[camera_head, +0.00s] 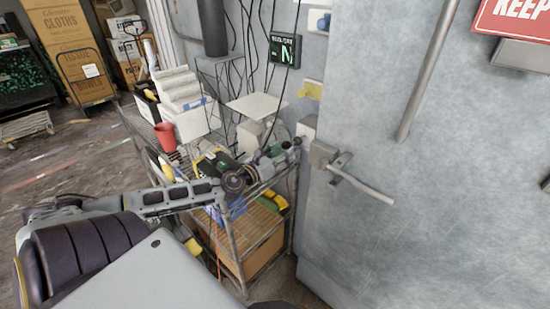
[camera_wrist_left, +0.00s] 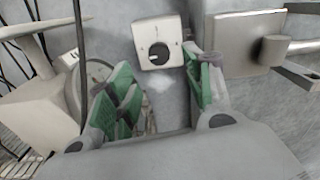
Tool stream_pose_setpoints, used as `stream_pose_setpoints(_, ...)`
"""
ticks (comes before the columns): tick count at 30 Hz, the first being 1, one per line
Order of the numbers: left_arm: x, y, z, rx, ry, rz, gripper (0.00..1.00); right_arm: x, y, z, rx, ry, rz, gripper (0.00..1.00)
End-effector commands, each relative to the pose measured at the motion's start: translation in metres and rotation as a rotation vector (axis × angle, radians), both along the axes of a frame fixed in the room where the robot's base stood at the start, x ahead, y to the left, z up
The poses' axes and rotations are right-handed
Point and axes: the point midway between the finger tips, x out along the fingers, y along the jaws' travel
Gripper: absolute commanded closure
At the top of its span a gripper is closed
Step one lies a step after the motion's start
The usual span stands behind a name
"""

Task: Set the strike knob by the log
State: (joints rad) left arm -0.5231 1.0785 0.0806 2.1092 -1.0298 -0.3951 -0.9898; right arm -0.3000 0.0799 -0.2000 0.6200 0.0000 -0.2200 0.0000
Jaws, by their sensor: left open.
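A small whitish square box (camera_head: 307,128) is on the grey wall left of the freezer door's latch. In the left wrist view its plate (camera_wrist_left: 148,30) carries a round dark knob or opening (camera_wrist_left: 159,53), ringed by small marks I cannot read. My left gripper (camera_head: 291,148) reaches in from the left, just below and left of the box. In the left wrist view the gripper (camera_wrist_left: 160,85) is open, with green pads on either side and nothing between them. The box lies ahead, between the fingertips' lines. I cannot pick out the log with certainty. My right gripper is not in view.
The freezer door (camera_head: 440,150) with its lever handle (camera_head: 360,184) stands right of the box. A dark display (camera_head: 284,50) and hanging cables are above.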

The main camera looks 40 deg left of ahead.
Motion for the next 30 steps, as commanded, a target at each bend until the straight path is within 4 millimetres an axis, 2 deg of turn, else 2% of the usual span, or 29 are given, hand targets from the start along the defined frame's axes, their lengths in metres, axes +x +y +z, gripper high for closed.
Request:
stream_pose_setpoints(18, -0.029, 0.002, -0.001, -0.002, 0.002, 0.000, 0.49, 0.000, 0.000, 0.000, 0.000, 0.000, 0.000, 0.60)
stream_pose_setpoints(30, -0.036, 0.003, 0.000, 0.000, 0.000, 0.001, 0.49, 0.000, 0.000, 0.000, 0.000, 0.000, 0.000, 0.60)
